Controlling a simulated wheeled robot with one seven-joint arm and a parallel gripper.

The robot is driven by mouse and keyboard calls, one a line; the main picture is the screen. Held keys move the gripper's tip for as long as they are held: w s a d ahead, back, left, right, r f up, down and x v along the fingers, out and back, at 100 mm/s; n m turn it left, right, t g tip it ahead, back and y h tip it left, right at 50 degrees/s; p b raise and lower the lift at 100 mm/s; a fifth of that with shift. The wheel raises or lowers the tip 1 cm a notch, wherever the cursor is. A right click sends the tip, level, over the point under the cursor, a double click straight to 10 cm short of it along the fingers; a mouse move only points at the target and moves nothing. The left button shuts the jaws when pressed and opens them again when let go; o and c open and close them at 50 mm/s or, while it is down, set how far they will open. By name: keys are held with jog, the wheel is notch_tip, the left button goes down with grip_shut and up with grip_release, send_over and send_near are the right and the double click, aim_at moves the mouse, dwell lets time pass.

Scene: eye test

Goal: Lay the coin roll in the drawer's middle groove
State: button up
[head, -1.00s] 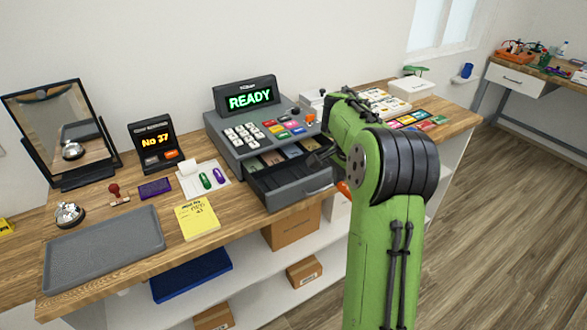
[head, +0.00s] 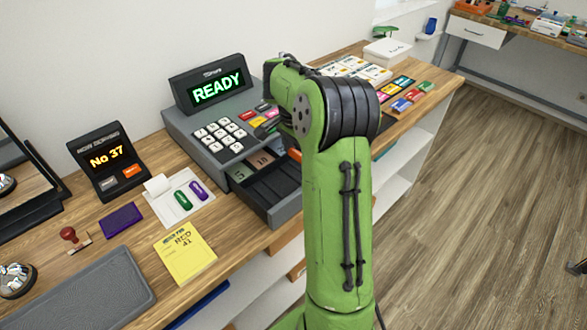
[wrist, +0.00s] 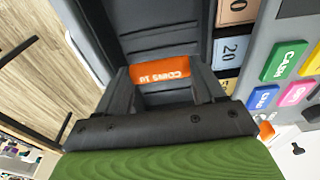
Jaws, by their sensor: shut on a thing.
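The orange coin roll (wrist: 150,73), with white lettering, lies crosswise between the fingertips of my gripper (wrist: 161,80) in the wrist view. My gripper is shut on it. Behind it in that view is the dark open drawer (wrist: 165,18), with ridges running crosswise. I cannot tell whether the roll touches the drawer floor. In the head view the drawer (head: 283,211) stands open below the grey cash register (head: 186,132). My arm hides the gripper and part of the drawer there. A small orange patch (head: 295,155) beside my arm may be the roll.
Note compartments marked 10 (wrist: 235,8) and 20 (wrist: 230,50) lie beside the drawer's ridged part. Coloured keys (wrist: 285,60) are on the register. A yellow notepad (head: 186,254), a grey tray (head: 85,300) and a number display (head: 108,160) stand left on the counter.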

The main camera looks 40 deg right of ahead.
aim_at(298, 176)
notch_tip(298, 176, down, 6)
jog(key=shift+r+b, duration=0.1)
jog(key=shift+b, duration=0.5)
jog(key=shift+w, duration=0.1)
jog(key=shift+f, duration=0.25)
jog(key=o, duration=1.2)
jog(key=shift+o, duration=0.2)
jog(key=shift+r, duration=0.15)
